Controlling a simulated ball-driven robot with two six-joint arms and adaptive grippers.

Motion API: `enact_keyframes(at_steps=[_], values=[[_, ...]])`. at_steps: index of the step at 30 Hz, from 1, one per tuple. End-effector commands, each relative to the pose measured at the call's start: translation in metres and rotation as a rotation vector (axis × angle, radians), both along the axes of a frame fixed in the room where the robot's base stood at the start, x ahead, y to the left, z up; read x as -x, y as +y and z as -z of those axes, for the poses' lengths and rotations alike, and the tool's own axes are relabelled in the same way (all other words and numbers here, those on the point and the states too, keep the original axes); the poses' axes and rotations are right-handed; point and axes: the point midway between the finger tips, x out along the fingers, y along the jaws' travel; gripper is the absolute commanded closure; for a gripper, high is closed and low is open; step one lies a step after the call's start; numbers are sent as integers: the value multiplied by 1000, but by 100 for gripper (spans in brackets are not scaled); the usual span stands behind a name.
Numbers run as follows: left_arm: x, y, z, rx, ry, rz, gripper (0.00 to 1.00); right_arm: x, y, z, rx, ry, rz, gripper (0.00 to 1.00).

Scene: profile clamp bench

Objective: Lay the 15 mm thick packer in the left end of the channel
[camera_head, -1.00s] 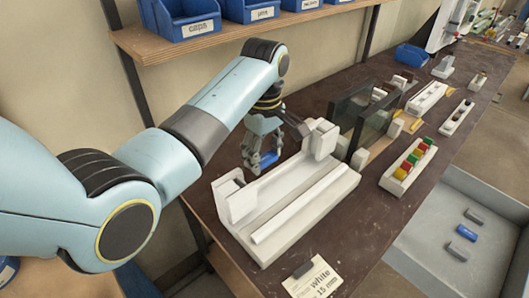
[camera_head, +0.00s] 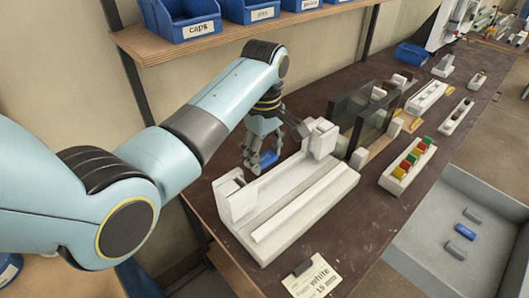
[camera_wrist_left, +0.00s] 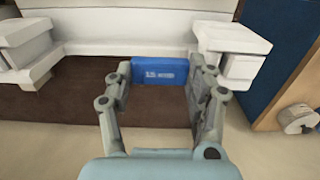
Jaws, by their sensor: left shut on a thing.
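My left gripper (camera_head: 264,164) is shut on a blue packer (camera_head: 268,158). In the left wrist view the packer (camera_wrist_left: 160,71) sits between the two fingertips, with small white lettering too blurred to read surely. The white clamp fixture (camera_head: 300,190) lies on the dark bench, with a long channel between a block at its left end (camera_head: 236,197) and one at its far right end (camera_head: 321,138). The packer is at the wall side of the fixture, apart from the left end block. The right gripper is not in view.
A card (camera_head: 313,278) reading "white 15 mm" lies in front of the fixture. Dark upright panels (camera_head: 362,118) stand beyond it. A white holder (camera_head: 408,167) carries coloured pieces. A grey tray (camera_head: 490,190) at right holds blue and grey pieces. A shelf (camera_head: 200,45) with blue bins hangs above.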

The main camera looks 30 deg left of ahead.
Motion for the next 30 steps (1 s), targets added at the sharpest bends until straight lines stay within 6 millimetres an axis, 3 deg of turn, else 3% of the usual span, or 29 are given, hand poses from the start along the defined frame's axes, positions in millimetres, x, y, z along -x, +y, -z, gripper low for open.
enact_keyframes(at_steps=[30], values=[[0, 0, 25, 0, 1, 0, 60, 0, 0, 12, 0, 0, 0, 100]])
